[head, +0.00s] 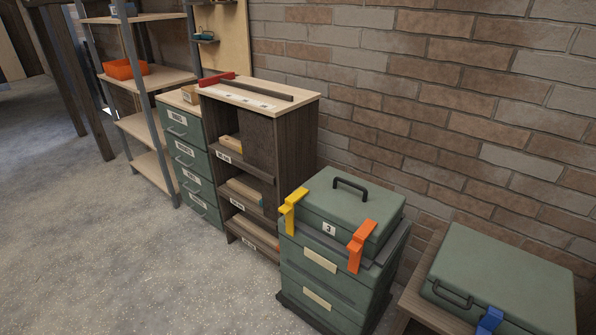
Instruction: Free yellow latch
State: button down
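The yellow latch (292,209) is on the left side of the front of a green case (345,205) with a black top handle and a tag marked 3. The latch runs from the lid edge down over the grey rim. An orange latch (361,245) of similar shape is on the right side of the same front. The case sits on top of a stack of green boxes (322,270) with pale label strips. Whether either latch is fastened cannot be told. My gripper is not in view.
Another green case (505,275) with a blue latch (490,320) rests on a low bench at right. A wooden cabinet (295,140), green drawers (190,155) and an open shelf unit (155,80) stand along the brick wall. The floor (130,260) at left is clear.

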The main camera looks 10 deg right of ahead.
aim_at(288, 210)
jog(key=i+z, duration=0.15)
jog(key=i, duration=0.9)
